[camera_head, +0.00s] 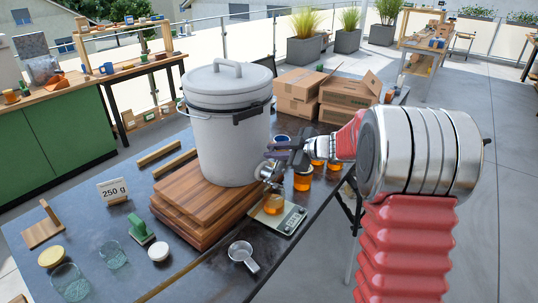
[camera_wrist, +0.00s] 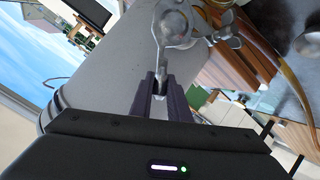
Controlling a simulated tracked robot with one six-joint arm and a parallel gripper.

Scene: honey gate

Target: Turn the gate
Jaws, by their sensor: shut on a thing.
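A white lidded bucket (camera_head: 228,130) stands on stacked wooden boards (camera_head: 190,212). Its metal gate (camera_head: 266,172) sits low on the bucket's side, facing my arm. The gate also shows in the wrist view (camera_wrist: 174,24). My gripper (camera_head: 277,156) is at the gate. In the wrist view its two dark fingers (camera_wrist: 160,88) are shut on the gate's metal handle (camera_wrist: 160,68). A jar with amber contents (camera_head: 274,204) stands below the gate on a scale (camera_head: 292,221). The scale's reading is too small to read. I cannot tell whether honey is flowing.
More amber jars (camera_head: 303,180) stand right of the scale, close to my arm. Cardboard boxes (camera_head: 345,92) are behind the bucket. A "250 g" sign (camera_head: 113,190), a green object (camera_head: 141,229), glass jars (camera_head: 70,280) and a metal cup (camera_head: 241,252) are on the dark table.

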